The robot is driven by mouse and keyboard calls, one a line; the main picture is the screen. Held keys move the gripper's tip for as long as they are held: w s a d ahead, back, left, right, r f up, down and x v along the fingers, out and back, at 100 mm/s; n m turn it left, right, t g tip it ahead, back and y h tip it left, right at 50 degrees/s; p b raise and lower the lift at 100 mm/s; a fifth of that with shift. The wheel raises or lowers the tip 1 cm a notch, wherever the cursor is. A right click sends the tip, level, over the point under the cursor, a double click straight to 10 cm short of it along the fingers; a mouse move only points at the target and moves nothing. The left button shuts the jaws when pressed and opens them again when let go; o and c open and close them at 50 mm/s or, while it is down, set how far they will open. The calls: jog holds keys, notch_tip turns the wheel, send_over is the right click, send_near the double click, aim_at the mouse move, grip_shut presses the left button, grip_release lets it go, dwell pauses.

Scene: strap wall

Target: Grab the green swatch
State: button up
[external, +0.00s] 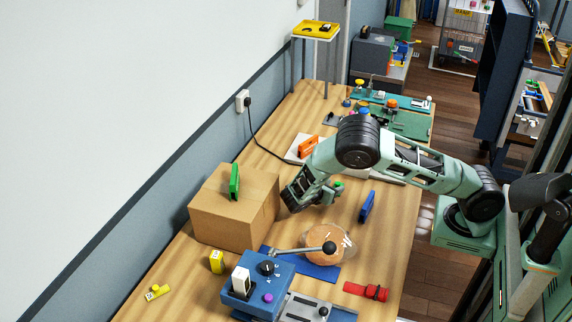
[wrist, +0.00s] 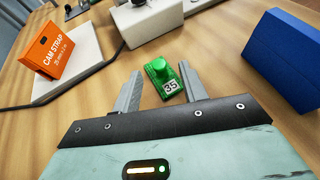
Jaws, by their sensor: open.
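A thin green upright block (external: 234,182), which may be the swatch, stands on top of the cardboard box (external: 222,212) in the external view. The wrist view does not show it. A different small green piece (wrist: 163,76) with a round knob and a label reading 35 lies on the table in the wrist view; it shows partly behind my gripper in the external view. My gripper (wrist: 161,72) is open and empty, low over the table right of the box. Its fingers frame the knobbed green piece, and I cannot tell whether they touch it.
An orange CAM STRAP block (external: 308,146) stands on a white base behind my gripper. A blue block (external: 367,206) stands to its right. A blue machine with a lever (external: 265,277), a red strap (external: 367,291) and yellow pieces (external: 217,261) are in front.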

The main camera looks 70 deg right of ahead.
jog(key=shift+x, duration=1.15)
grip_shut()
jog(key=shift+r, duration=0.1)
